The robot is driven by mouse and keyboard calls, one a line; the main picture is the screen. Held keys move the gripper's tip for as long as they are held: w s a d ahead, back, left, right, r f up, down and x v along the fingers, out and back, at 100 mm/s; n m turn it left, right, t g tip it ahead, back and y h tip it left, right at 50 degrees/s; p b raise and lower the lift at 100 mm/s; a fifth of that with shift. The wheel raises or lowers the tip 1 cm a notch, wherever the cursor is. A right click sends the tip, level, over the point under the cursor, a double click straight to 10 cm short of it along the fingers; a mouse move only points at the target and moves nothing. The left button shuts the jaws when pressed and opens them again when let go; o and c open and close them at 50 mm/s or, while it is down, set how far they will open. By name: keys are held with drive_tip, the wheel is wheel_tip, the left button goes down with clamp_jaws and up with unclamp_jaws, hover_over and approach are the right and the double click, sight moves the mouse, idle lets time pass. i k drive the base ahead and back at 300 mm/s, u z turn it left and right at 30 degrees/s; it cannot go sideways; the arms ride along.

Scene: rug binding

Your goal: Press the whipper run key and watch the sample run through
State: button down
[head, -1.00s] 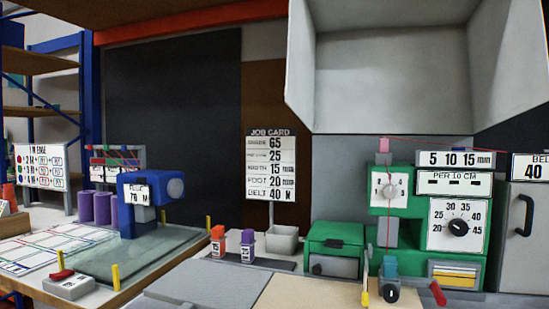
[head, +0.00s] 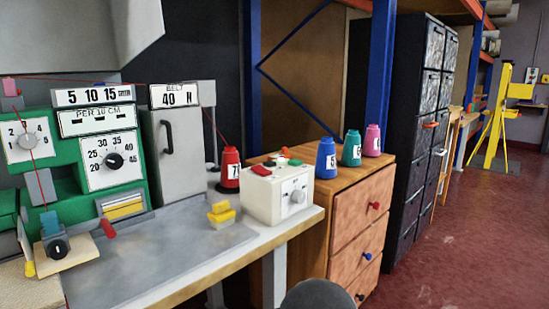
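No label in the head view names the whipper or its run key. A green machine (head: 68,186) at the left has several dials, a "5 10 15" plate and a red thread running down its front. A white box (head: 280,200) with a grey dial on its front stands at the bench's right end. On its top are a small green key (head: 283,152), a red key (head: 262,170) and another orange-red piece; their marks are too small to read. I cannot tell which key is the run key. My gripper is not in view.
A red cone (head: 230,170) marked 7 and stacked yellow blocks (head: 221,214) stand near the white box. A wooden drawer cabinet (head: 345,225) bears blue, teal and pink cones. Tall black cabinets (head: 410,140) stand behind. The red floor (head: 470,245) at the right is open.

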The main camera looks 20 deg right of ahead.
sight(294, 162)
drive_tip(key=z, duration=3.15)
drive_tip(key=k, duration=0.85)
drive_tip(key=u, duration=1.45)
drive_tip(key=i, duration=0.5)
drive_tip(key=u, duration=0.05)
